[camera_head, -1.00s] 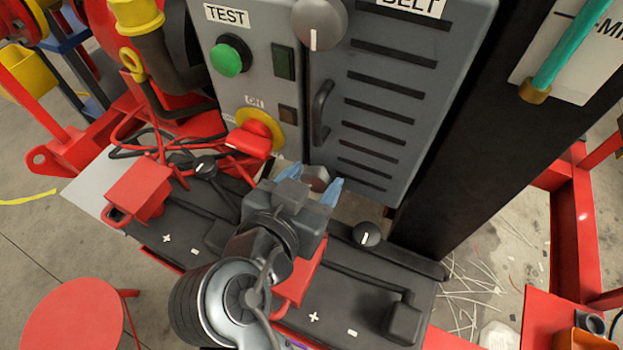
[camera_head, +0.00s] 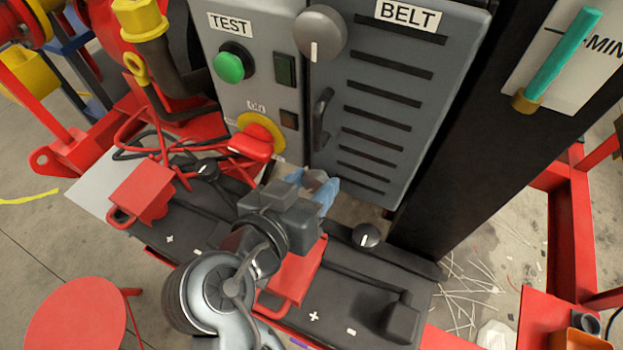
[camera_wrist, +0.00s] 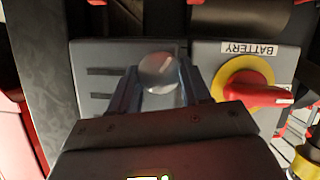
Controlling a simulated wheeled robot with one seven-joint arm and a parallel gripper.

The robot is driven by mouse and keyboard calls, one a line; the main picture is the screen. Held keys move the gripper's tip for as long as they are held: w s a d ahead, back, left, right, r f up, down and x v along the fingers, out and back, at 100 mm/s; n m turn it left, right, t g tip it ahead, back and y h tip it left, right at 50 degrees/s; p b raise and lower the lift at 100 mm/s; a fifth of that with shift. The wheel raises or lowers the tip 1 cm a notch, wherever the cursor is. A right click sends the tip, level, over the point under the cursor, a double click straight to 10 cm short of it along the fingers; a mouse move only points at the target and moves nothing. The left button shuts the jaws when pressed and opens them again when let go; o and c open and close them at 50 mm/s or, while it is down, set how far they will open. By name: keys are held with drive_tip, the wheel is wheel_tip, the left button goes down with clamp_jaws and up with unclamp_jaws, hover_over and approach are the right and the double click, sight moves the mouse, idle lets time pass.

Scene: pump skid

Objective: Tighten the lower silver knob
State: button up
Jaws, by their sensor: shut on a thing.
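The lower silver knob (camera_wrist: 158,72) sits low on the grey belt panel. In the wrist view it lies between my two fingers, which are shut on its sides. In the head view my gripper (camera_head: 310,188) reaches the panel's lower left corner, and the knob (camera_head: 315,180) is mostly hidden behind the blue fingers and the gripper body. An upper silver knob (camera_head: 320,33) with a white line pointing down sits at the top left of the panel marked BELT (camera_head: 407,15).
A red and yellow battery switch (camera_head: 252,140) sits left of my gripper; it also shows in the wrist view (camera_wrist: 245,92). A black handle (camera_head: 321,117) is above. Black batteries (camera_head: 385,290) with red and black terminal parts lie below my arm.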

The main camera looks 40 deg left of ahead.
drive_tip(key=n+t+h+p, duration=0.1)
drive_tip(key=n+h, duration=0.1)
drive_tip(key=n, duration=0.1)
drive_tip(key=shift+a+p, duration=0.2)
drive_tip(key=shift+p, duration=0.1)
drive_tip(key=shift+n, duration=0.3)
idle(0.4)
drive_tip(key=o, duration=1.1)
drive_tip(key=shift+c, duration=0.2)
drive_tip(key=shift+b+v, duration=0.5)
drive_tip(key=shift+v, duration=3.45)
drive_tip(key=shift+a+f, duration=0.1)
